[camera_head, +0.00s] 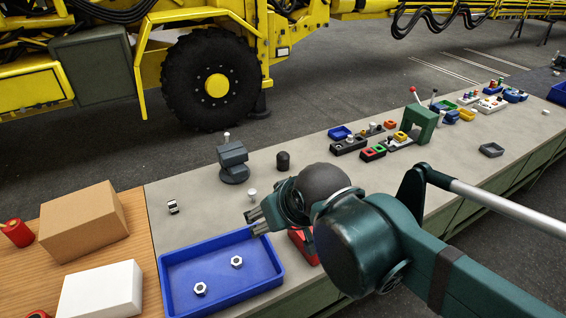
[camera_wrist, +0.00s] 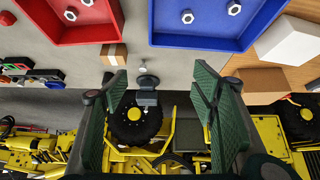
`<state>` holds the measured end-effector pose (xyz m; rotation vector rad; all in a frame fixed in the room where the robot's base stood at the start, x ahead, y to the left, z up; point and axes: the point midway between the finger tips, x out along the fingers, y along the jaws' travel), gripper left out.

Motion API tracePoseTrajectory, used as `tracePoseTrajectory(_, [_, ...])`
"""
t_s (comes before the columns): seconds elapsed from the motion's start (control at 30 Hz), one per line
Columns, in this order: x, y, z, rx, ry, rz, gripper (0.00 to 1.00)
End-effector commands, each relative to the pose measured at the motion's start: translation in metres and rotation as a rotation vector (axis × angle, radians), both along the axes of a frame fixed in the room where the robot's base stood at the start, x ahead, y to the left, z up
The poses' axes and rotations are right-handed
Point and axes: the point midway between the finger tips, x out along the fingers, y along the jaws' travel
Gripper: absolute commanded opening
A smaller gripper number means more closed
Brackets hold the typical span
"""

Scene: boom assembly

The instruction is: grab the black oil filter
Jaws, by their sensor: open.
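The black oil filter (camera_head: 283,161) is a short dark cylinder with a rounded top. It stands upright on the grey bench, to the right of the grey vise (camera_head: 233,161). My gripper (camera_head: 256,221) is over the bench beside the blue tray, nearer the camera than the filter and apart from it. In the wrist view its two green fingers (camera_wrist: 160,80) are spread with nothing held between them. The vise (camera_wrist: 147,92) shows in the gap between them.
A blue tray (camera_head: 168,285) with two nuts and a partly hidden red tray (camera_head: 303,246) lie near the gripper. A cardboard box (camera_head: 83,222) and a white box (camera_head: 101,290) stand at left.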

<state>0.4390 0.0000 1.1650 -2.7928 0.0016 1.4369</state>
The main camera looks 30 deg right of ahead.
Motion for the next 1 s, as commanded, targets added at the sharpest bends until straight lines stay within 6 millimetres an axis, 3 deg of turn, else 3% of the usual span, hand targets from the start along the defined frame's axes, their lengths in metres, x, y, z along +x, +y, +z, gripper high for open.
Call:
tracePoseTrajectory(0.37, [0.029, -0.009, 0.014, 0.006, 0.015, -0.04, 0.58])
tracePoseTrajectory(1.0, [0.129, -0.045, 0.035, 0.027, 0.066, -0.173, 0.58])
